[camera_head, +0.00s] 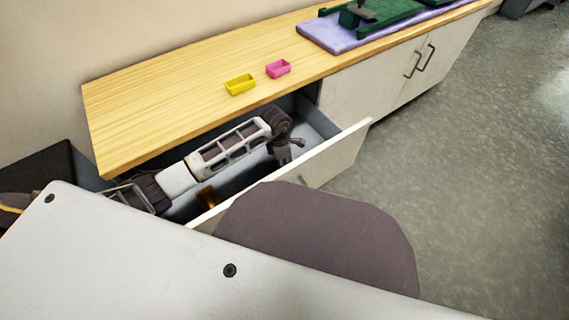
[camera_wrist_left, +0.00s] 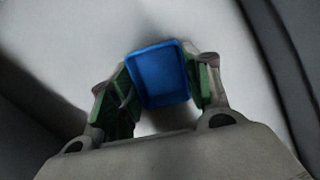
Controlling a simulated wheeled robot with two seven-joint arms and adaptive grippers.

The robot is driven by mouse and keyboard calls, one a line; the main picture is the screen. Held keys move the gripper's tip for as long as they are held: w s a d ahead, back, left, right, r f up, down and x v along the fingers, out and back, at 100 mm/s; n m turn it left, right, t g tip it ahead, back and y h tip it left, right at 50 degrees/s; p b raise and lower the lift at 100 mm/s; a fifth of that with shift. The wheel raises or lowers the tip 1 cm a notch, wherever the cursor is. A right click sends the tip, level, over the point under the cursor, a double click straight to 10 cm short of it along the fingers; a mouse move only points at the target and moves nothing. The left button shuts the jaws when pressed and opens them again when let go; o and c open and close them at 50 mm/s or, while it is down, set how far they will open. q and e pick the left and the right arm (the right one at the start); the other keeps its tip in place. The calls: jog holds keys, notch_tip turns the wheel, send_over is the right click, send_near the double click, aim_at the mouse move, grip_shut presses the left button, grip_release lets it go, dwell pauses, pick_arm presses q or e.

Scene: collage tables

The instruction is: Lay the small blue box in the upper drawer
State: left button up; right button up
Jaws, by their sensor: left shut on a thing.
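The small blue box (camera_wrist_left: 160,76) is held between the two green-padded fingers of my left gripper (camera_wrist_left: 160,90) in the left wrist view. A pale surface lies behind it. In the head view my left arm reaches into the open upper drawer (camera_head: 340,150), and my left gripper (camera_head: 286,153) is inside the drawer opening, near its far right part. The blue box can barely be made out there. I cannot tell whether the box touches the drawer floor. My right gripper is not in view.
A yellow box (camera_head: 240,84) and a pink box (camera_head: 278,68) stand on the wooden top (camera_head: 180,85) above the drawer. A purple mat (camera_head: 318,34) with green items lies farther right. A brown object (camera_head: 207,196) lies in the drawer. Closed cabinet doors (camera_head: 400,75) are at right.

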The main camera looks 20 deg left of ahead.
pick_arm(q)
jog(key=shift+f, duration=0.25)
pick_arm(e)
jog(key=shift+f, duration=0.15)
pick_arm(q)
jog(key=o, duration=0.7)
jog(key=shift+o, duration=0.2)
jog(key=shift+r, duration=0.15)
jog(key=shift+a+r+p, duration=0.15)
jog(key=shift+r+p, duration=0.3)
jog(key=shift+r, duration=0.5)
notch_tip(320, 180, up, 10)
jog(key=a+p, duration=0.1)
jog(key=p, duration=0.2)
jog(key=shift+s, duration=0.35)
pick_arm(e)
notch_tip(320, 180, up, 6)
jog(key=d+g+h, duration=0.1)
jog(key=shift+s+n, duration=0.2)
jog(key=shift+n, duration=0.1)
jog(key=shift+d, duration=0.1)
